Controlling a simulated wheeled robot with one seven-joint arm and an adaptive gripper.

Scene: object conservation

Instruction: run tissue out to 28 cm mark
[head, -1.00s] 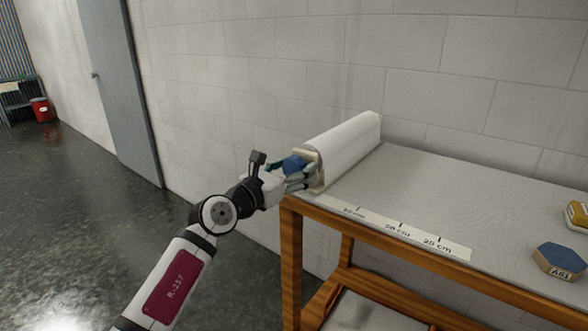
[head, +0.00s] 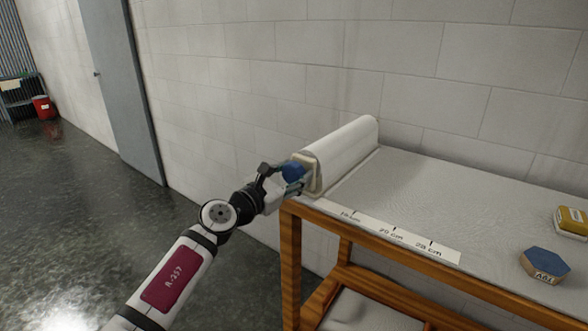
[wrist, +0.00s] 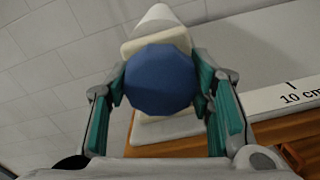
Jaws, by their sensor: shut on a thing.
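The white tissue roll (head: 343,148) lies along the left end of the grey bench top, on a pale end stand (head: 313,175). A blue faceted knob (head: 293,171) sits on its near end; it fills the middle of the wrist view (wrist: 160,80). My gripper (head: 296,180) has its teal finger pads on both sides of the knob (wrist: 162,88) and is shut on it. A white measuring strip (head: 380,231) runs right along the bench's front edge with 10, 20 and 28 cm marks. The tissue's loose edge appears close beside the roll, left of the 10 cm mark.
A blue-topped hexagonal block (head: 545,262) and a yellow block (head: 572,221) sit at the bench's right. The bench top (head: 440,195) between roll and blocks is clear. A block wall (head: 430,70) stands behind. Open floor lies left.

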